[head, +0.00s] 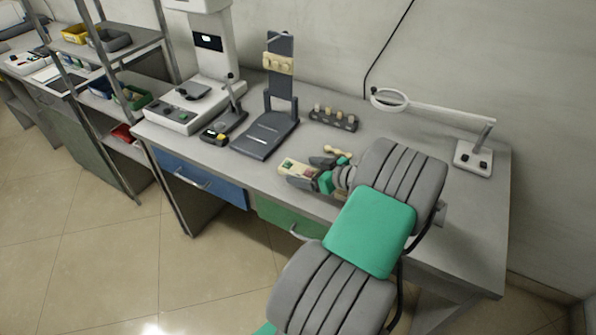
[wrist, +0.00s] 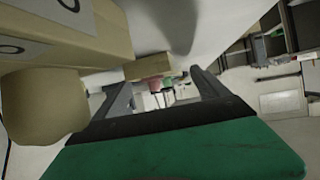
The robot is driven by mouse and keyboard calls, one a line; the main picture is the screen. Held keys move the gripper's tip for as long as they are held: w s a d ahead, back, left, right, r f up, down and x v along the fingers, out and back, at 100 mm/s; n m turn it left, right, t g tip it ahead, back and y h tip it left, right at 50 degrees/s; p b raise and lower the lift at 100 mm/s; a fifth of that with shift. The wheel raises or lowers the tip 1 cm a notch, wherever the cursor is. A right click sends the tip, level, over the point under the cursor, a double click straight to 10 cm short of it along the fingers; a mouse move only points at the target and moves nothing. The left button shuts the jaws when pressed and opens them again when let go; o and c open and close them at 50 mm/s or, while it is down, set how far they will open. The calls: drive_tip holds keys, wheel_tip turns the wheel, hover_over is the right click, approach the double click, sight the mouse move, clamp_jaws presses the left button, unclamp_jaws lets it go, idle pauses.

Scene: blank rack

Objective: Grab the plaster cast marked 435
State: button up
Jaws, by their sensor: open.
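My gripper (head: 312,173) is open over the front part of the bench, and its two dark fingers also show in the wrist view (wrist: 163,90). A cream block with green and red patches (head: 293,167) lies just beyond and between the fingertips in the head view. A small cream piece with rounded ends (head: 337,152) lies behind the gripper. In the wrist view a large cream block with a white label (wrist: 70,25) and a rounded knob (wrist: 42,105) fills the upper left, beside the left finger. Only a rounded character shows on the label; I cannot read 435 anywhere.
A rack with several upright pieces (head: 334,118) stands behind my gripper. A dark stand holding a cream piece (head: 279,64) is left of it. A magnifier lamp (head: 473,155) stands at the right. A white machine (head: 190,103) stands at the left. Bare bench lies between lamp and rack.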

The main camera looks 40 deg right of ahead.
drive_tip(key=shift+x, duration=0.95)
drive_tip(key=c, duration=1.8)
drive_tip(key=shift+o, duration=0.2)
